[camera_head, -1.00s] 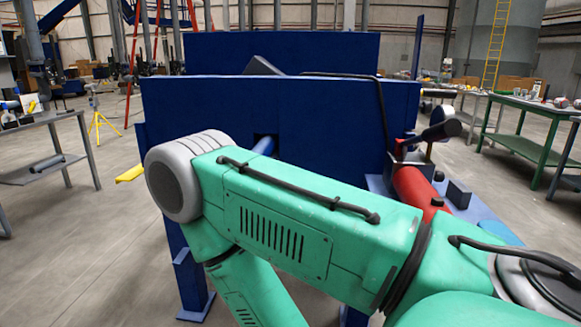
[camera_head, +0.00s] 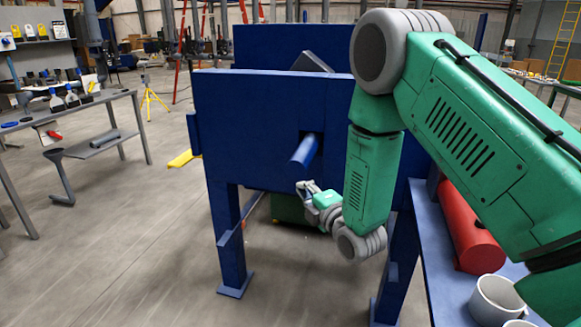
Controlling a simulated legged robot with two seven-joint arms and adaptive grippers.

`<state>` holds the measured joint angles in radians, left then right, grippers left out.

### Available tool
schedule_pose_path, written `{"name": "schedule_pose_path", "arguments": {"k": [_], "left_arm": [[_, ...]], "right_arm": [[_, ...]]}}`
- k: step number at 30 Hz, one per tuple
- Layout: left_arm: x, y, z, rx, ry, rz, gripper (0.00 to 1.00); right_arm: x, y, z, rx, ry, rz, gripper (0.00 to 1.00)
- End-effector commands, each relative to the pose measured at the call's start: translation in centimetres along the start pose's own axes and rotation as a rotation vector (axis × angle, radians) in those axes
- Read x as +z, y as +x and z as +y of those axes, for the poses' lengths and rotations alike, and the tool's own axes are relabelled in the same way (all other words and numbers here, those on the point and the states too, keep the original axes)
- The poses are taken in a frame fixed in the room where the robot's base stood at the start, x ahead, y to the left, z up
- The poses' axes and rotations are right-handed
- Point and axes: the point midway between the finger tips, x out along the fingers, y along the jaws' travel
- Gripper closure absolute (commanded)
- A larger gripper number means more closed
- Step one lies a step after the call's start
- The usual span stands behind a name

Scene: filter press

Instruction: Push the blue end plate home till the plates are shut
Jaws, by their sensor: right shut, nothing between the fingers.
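A large upright blue plate (camera_head: 245,115) stands on blue legs at the front of the press. A blue cylindrical rod (camera_head: 305,151) sticks out toward me from a square opening in it. A second blue plate (camera_head: 262,45) stands behind. The gap between them is mostly hidden, so I cannot tell how the inner plates stand. My right gripper (camera_head: 303,189) is shut and empty, just below the end of the rod and apart from it. My green right arm covers the right part of the front plate. My left gripper is not in view.
On the right, a blue bench (camera_head: 442,285) holds a red cylinder (camera_head: 467,225) and a white mug (camera_head: 494,300), close to my right arm. A grey table (camera_head: 75,122) with tools stands at the left. The floor between it and the press is mostly clear.

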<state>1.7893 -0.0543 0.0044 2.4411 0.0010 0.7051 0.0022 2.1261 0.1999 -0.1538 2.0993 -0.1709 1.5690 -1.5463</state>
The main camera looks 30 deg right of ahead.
Motion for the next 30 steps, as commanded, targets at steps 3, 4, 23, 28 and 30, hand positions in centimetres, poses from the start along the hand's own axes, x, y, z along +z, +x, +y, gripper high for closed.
{"name": "schedule_pose_path", "arguments": {"k": [3,4,23,28,30], "left_arm": [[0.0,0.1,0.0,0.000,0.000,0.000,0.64],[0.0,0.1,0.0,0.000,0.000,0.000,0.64],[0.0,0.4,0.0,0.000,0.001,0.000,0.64],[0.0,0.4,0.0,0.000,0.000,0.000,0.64],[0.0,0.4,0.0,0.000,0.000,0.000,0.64]], "right_arm": [[0.0,2.2,-0.1,0.002,0.003,-0.001,1.00],[0.0,2.8,-0.1,0.001,0.004,-0.001,1.00],[2.7,11.2,-0.2,-0.005,0.005,0.000,1.00],[2.8,11.3,-0.2,-0.006,0.004,0.001,1.00],[2.8,11.3,-0.2,-0.006,0.004,0.000,1.00]]}}
